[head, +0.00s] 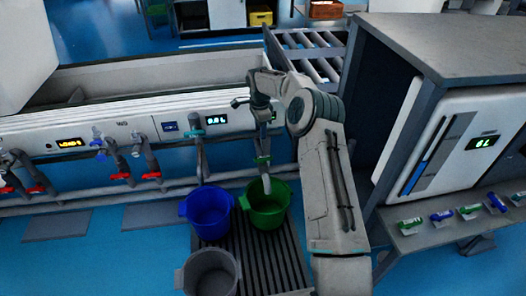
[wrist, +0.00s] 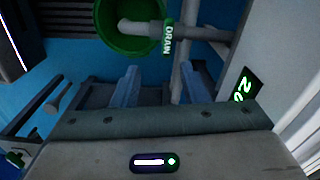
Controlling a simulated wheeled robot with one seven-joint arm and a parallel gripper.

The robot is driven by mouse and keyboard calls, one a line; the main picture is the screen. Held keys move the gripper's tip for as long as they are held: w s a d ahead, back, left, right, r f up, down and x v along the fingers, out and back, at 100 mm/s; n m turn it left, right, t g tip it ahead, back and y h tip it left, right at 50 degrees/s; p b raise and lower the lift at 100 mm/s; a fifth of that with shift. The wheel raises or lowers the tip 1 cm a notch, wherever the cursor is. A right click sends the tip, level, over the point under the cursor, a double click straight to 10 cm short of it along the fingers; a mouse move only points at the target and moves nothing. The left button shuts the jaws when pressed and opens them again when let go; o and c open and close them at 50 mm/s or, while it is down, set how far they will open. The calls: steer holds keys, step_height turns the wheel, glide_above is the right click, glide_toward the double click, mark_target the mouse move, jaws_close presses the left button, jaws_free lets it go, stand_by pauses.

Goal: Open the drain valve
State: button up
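The drain valve has a green handle marked DRAIN (wrist: 168,40) on a grey pipe. In the wrist view it lies just beyond my fingertips, right of centre. In the head view the green handle (head: 263,160) shows on the pipe above the green bucket (head: 266,207). The bucket also shows at the top of the wrist view (wrist: 105,35), with the pipe's bent outlet over it. My gripper (wrist: 160,68) is open and empty, its two fingers apart. The handle is not between them. In the head view my arm partly hides the panel behind the valve.
A blue bucket (head: 208,213) and a grey bucket (head: 210,273) stand beside the green one near a slatted floor grate (head: 262,262). Pipes with red handles (head: 120,176) line the left. A grey cabinet (head: 455,45) stands close on the right.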

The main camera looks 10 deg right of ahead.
mark_target(263, 157)
steer(key=f+b, duration=0.1)
steer(key=f, duration=0.4)
steer(key=w+d+f+m+b, duration=0.1)
steer(key=f+b, duration=0.1)
steer(key=f, duration=0.4)
steer(key=w+f+m+b, duration=0.1)
steer(key=f, duration=0.4)
steer(key=shift+d+f, duration=0.15)
steer(key=shift+d, duration=0.1)
steer(key=shift+a, duration=0.1)
jaws_close()
